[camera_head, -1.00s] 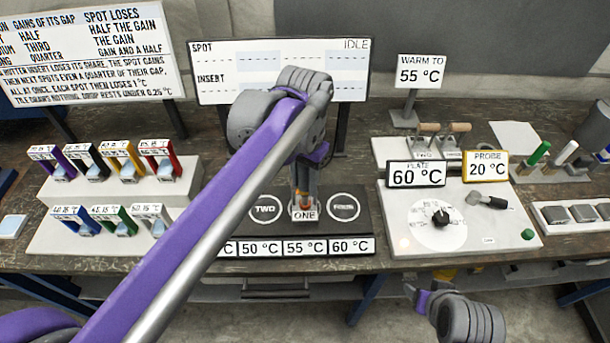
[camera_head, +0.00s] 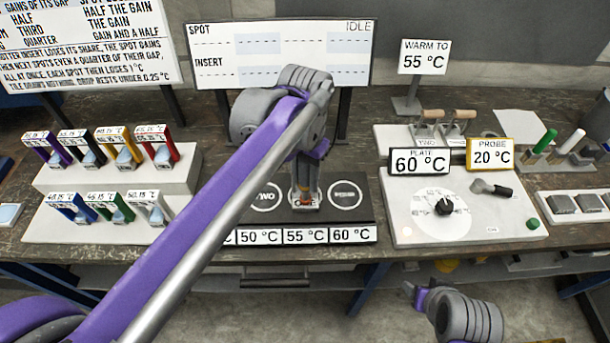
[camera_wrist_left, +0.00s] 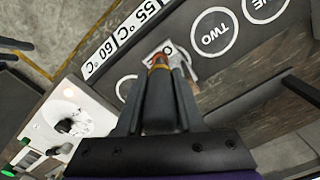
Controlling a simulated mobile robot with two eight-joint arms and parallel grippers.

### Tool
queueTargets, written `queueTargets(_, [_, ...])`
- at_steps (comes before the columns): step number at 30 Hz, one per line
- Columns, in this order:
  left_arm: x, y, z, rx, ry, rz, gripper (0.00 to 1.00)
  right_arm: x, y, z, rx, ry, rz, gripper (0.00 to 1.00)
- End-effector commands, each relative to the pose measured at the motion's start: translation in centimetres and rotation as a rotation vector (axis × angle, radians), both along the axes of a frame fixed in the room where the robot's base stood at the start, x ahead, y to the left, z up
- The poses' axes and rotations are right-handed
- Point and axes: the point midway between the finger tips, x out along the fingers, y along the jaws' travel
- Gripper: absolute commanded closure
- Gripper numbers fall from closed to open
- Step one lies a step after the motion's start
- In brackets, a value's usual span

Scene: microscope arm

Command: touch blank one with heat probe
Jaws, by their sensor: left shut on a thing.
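My left gripper (camera_head: 306,185) points down over the middle of the dark tile (camera_head: 366,222). The probe display (camera_head: 491,153) reads 20 °C. My right gripper (camera_head: 415,293) hangs at the front, below the bench edge; its jaw state is unclear.
A rack of coloured handled inserts (camera_head: 110,180) stands left. A control panel (camera_head: 465,228) with dial and 60 °C plate display (camera_head: 419,161) stands right. The readout board (camera_head: 350,50) shows IDLE.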

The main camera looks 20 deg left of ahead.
Motion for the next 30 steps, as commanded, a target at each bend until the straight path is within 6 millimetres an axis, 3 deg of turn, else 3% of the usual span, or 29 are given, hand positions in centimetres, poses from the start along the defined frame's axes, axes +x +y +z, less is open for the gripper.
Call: queueTargets(30, [0.0,0.0,-1.0,0.000,0.000,0.000,1.00,-0.2,0.0,-0.7,0.000,0.005,0.000,0.38])
